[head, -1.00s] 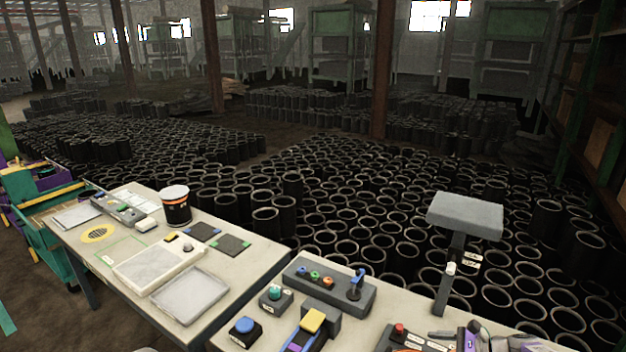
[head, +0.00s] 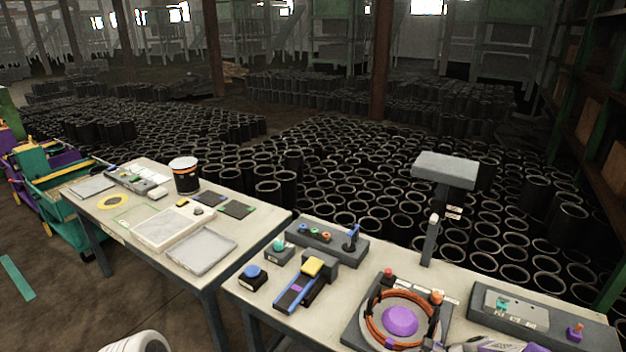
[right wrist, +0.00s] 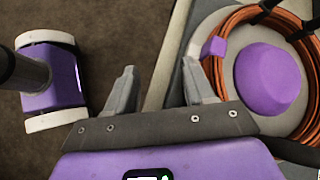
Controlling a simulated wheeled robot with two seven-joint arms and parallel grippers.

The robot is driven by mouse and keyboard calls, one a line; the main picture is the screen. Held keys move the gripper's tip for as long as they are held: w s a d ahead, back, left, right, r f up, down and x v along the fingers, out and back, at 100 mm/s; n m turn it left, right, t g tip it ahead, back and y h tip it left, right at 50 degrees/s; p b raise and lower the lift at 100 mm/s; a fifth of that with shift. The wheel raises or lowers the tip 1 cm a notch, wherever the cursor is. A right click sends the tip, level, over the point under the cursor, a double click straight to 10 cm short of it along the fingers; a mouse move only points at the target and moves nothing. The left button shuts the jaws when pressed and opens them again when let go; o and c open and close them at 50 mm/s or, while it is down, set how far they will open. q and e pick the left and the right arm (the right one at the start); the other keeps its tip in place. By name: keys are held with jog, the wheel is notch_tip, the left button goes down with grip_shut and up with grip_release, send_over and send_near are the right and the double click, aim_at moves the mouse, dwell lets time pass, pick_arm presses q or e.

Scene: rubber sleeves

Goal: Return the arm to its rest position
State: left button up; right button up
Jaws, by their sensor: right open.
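My right gripper (right wrist: 160,88) is open and empty in the right wrist view, its two grey fingers apart over the table's edge and the floor. Part of my right arm shows at the lower right of the head view, beside a grey fixture (head: 352,318). The fixture holds a coil of orange cable (head: 374,325) around a purple dome (head: 400,321). The coil (right wrist: 227,24) and dome (right wrist: 268,78) also show at the right of the wrist view, to the right of the gripper's fingers. My left gripper is not in view.
The near table (head: 250,306) carries a blue button box (head: 253,278), a slide with a yellow block (head: 312,266), a post with a grey top (head: 445,169) and a grey panel (head: 540,318). A second table (head: 110,222) stands left. Many black sleeves fill the floor behind.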

jog(key=s+a+f+n+g+h+b, duration=0.35)
jog(key=s+a+f+n, duration=0.55)
jog(key=s+f, duration=0.6)
jog(key=s+a+f+n+h+b, duration=0.1)
jog(key=s+a+f+n+b, duration=0.3)
jog(key=s, duration=0.6)
jog(key=a+n, duration=0.2)
jog(key=a, duration=0.1)
jog(key=shift+s+a+n, duration=0.2)
jog(key=shift+s+n, duration=0.1)
jog(key=shift+t, duration=0.25)
